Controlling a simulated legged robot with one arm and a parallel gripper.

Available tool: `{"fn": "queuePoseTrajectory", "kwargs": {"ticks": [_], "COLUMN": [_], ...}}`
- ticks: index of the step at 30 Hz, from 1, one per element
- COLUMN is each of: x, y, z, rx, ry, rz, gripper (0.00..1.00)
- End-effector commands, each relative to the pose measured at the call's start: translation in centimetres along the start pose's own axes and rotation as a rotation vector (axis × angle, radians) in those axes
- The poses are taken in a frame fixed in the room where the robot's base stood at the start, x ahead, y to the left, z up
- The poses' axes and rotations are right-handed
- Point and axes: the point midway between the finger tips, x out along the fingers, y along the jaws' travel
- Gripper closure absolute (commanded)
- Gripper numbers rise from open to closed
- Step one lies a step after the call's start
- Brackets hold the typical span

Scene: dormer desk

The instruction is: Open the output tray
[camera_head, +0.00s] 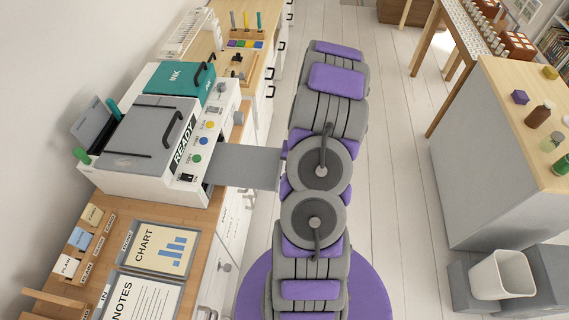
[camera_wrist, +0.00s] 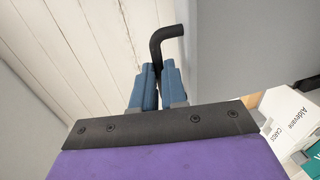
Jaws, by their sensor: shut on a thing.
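The white printer (camera_head: 135,180) stands on the wooden desk at left in the head view. Its flat grey output tray (camera_head: 243,166) sticks out of the front, below the button panel, past the desk edge toward my arm. In the wrist view the grey tray (camera_wrist: 240,45) fills the upper right. My gripper (camera_wrist: 158,72) has its blue fingers shut on a black bent handle (camera_wrist: 167,38) at the tray's edge. In the head view my arm hides the gripper and handle.
Drawer fronts with dark handles line the desk below the tray. A chart board (camera_head: 158,247) and a notes board (camera_head: 143,298) lie nearer on the desk. A grey cabinet (camera_head: 480,165) and a white bin (camera_head: 502,275) stand at right. The floor between is clear around my arm.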

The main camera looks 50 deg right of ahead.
Motion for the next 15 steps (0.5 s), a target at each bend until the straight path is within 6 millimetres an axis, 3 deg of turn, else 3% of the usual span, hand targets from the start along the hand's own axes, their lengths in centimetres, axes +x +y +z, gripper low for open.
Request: {"fn": "queuePoseTrajectory", "kwargs": {"ticks": [8,9,12,15], "x": [0.0,0.0,0.0,0.0], "y": [0.02,0.02,0.0,0.0], "z": [-0.09,-0.09,-0.09,-0.07], "rx": [0.0,0.0,0.001,0.001], "ry": [0.003,0.003,0.003,0.002], "rz": [0.0,0.0,0.0,0.0], "gripper": [1.0,0.85,0.77,0.77]}}
